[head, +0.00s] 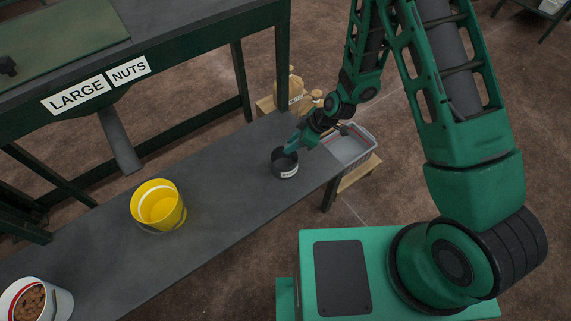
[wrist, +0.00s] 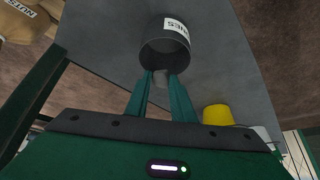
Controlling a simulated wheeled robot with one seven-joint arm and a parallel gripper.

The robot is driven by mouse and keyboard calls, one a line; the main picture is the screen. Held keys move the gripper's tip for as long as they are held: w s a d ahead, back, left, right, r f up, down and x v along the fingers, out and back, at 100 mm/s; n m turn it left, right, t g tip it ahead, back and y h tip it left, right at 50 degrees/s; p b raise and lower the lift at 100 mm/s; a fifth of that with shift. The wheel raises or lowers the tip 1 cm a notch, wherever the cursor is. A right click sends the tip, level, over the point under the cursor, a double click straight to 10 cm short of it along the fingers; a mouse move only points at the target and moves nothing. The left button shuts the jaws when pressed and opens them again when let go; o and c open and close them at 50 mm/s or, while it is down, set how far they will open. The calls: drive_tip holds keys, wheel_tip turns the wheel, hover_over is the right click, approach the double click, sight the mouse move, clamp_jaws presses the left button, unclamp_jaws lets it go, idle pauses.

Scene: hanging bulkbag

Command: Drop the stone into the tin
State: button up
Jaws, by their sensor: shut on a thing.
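The tin (head: 284,170) is a dark grey open can with a white label, standing on the grey bench. In the wrist view the tin (wrist: 160,36) shows its open mouth and part of its label. My gripper (head: 291,152) reaches down over the tin's mouth from the upper right. In the wrist view my gripper (wrist: 161,78) is shut on a small grey stone (wrist: 160,75). The stone overlaps the near edge of the tin's mouth there; I cannot tell how deep it sits. The head view hides the stone behind my fingers.
A yellow bucket (head: 174,218) stands left of the tin, and a white bucket of brown pieces (head: 62,303) at the bench's near left. A grey bin (head: 352,152) and tan sacks (head: 296,84) are beyond the bench end. A raised dark rack labelled LARGE NUTS (head: 78,94) stands behind.

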drive_tip(key=shift+f, duration=2.35)
drive_tip(key=o, duration=1.1)
drive_tip(key=shift+d, duration=0.1)
drive_tip(key=shift+r, duration=0.1)
drive_tip(key=v, duration=1)
drive_tip(key=shift+r, duration=0.3)
drive_tip(key=shift+d, duration=0.2)
